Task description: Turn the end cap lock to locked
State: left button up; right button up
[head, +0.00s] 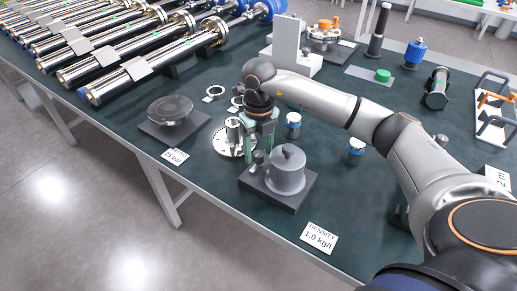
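My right gripper (259,143) points down over the table, its two green fingers apart with a gap between them. Close to its left is a silver cylindrical transmitter (233,134) standing on a round steel flange (227,146). Just below the fingertips is a small grey knob-like part (259,157), beside a grey lidded pot (286,168) on a dark square base (277,195). I cannot tell which part is the end cap lock, nor its position. Whether the fingers touch anything is unclear. My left gripper is out of view.
A dark round plate (170,109) on a square base is left of my gripper. Two blue-banded jars (293,125) (355,151) stand to the right, near my forearm. Long steel tubes (150,70) fill the back left. A density card (319,237) lies near the front edge.

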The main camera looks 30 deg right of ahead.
grip_shut()
dwell(0.6)
jog(key=n, duration=0.5)
jog(key=shift+n, duration=0.3)
jog(key=n, duration=0.3)
jog(key=shift+n+b, duration=0.3)
jog(key=n, duration=0.5)
jog(key=shift+b, duration=0.3)
jog(key=shift+n, duration=1.8)
